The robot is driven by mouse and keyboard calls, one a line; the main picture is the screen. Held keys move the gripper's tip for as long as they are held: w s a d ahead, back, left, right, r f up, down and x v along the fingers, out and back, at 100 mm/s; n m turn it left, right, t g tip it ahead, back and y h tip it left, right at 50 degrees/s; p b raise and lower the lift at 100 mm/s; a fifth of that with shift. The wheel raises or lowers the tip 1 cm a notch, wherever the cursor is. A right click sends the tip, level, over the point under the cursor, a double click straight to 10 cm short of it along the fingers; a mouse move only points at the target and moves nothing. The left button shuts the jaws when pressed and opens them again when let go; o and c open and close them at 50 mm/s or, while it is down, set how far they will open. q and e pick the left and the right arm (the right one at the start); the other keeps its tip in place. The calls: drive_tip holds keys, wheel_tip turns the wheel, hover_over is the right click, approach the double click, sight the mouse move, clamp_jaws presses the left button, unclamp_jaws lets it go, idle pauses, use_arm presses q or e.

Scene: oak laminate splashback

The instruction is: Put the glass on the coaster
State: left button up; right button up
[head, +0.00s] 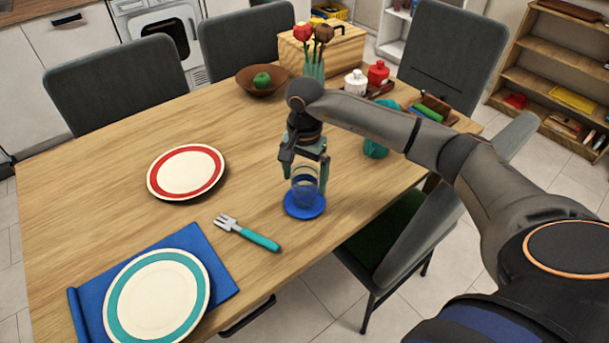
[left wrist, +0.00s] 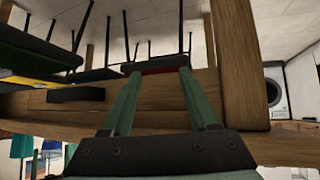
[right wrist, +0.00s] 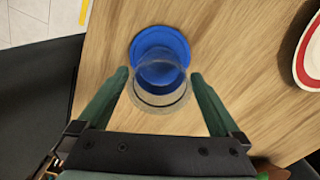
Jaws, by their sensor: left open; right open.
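The clear glass (head: 305,184) looks upright on the round blue coaster (head: 305,210) near the table's right edge in the head view. In the right wrist view the glass (right wrist: 160,92) overlaps the near part of the coaster (right wrist: 160,36); I cannot tell exactly how its base sits. My right gripper (head: 307,168) is open around the glass's upper part, and its fingers (right wrist: 160,76) show gaps on both sides of the glass. My left gripper (left wrist: 157,73) is open and empty in the left wrist view, facing wooden table parts, and is outside the head view.
A fork (head: 248,232), a red-rimmed plate (head: 186,172) and a teal-rimmed plate (head: 157,296) lie to the left. A teal mug (head: 375,148) stands right of my right gripper. A bowl (head: 250,84) and flower vase (head: 314,70) stand behind.

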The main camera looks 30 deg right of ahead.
drive_tip(key=shift+r, duration=0.35)
wheel_tip(320, 180, up, 12)
drive_tip(key=shift+f, duration=0.2)
idle(0.5)
